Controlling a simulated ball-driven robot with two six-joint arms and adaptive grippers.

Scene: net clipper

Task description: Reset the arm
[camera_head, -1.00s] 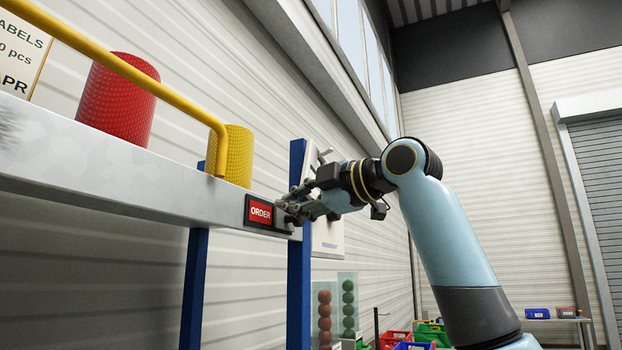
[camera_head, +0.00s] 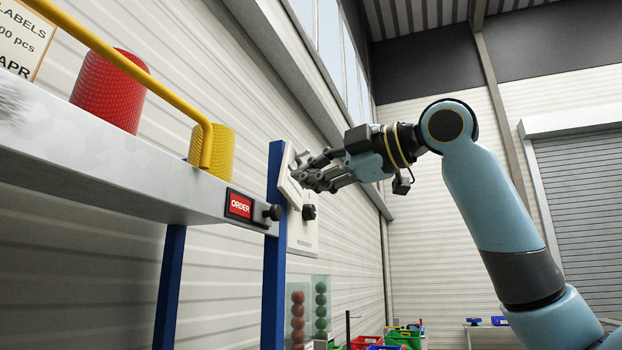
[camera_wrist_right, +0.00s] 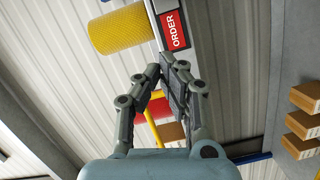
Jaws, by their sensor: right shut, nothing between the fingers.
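My right gripper (camera_head: 308,178) shows in the head view, shut and empty, held up in front of the white board on the blue post. It is to the right of and above the red ORDER sign (camera_head: 239,205) on the shelf edge, and apart from it. In the right wrist view the gripper's fingers (camera_wrist_right: 165,78) are closed together, with the ORDER sign (camera_wrist_right: 173,30) beyond them. My right arm comes in from the lower right, its elbow raised. My left gripper is not in view.
A grey shelf (camera_head: 120,160) runs along the left, with a red cylinder (camera_head: 108,92), a yellow cylinder (camera_head: 222,150) and a yellow rail (camera_head: 120,65). A blue post (camera_head: 273,250) supports it. Bins (camera_head: 402,338) stand low at the back. The space right of the shelf is open.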

